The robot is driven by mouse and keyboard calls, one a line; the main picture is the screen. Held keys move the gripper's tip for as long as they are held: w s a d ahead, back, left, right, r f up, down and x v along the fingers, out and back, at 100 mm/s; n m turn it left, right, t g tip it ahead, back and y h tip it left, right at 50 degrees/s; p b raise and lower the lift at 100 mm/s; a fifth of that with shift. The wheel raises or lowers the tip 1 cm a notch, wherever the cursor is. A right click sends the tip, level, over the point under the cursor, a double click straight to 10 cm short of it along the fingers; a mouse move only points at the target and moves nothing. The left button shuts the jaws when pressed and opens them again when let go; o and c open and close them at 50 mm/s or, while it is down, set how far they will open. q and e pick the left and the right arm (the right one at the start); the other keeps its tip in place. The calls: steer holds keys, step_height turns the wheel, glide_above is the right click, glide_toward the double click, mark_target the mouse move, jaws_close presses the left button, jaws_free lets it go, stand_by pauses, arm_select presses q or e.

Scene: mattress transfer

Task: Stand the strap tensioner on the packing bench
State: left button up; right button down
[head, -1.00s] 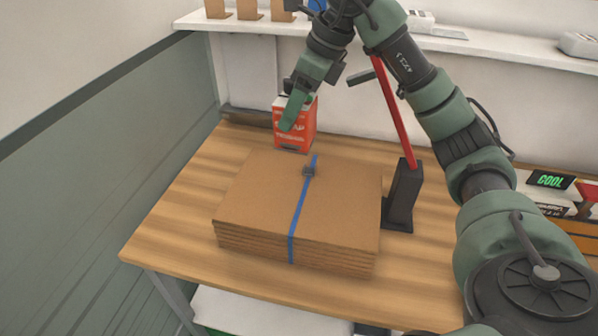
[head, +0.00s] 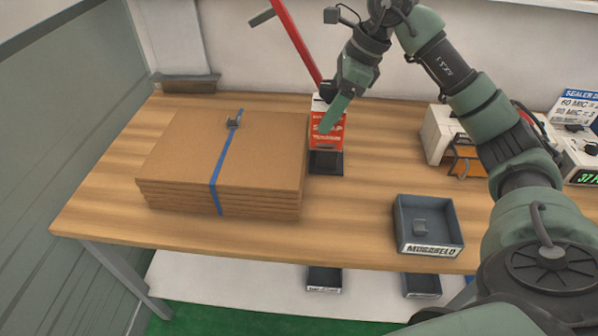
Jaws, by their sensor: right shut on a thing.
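My right gripper (head: 338,103) is shut on a red-orange box (head: 327,126) with white lettering that looks like "STRAP". The box is roughly upright, just right of the cardboard stack. It hides part of a tall red lever (head: 297,42) whose dark base (head: 326,165) shows below it on the wooden packing bench (head: 365,160). I cannot tell whether the box clears the bench or which of these two is the strap tensioner. My left gripper is not in view.
A cardboard stack (head: 190,150) with a blue strap and small buckle lies on the left. A grey tray (head: 428,250) is at the front right. Machines and a sign (head: 578,110) stand at the back right. Bench between lever base and tray is clear.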

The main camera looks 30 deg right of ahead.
step_height(320, 180, down, 19)
steer(key=shift+w+r+p, duration=0.1)
steer(key=shift+r+p, duration=0.1)
steer(key=shift+p, duration=0.95)
steer(key=shift+f, duration=0.1)
steer(key=shift+f, duration=0.1)
steer(key=shift+c, duration=1.6)
jaws_free()
steer(key=shift+f, duration=0.1)
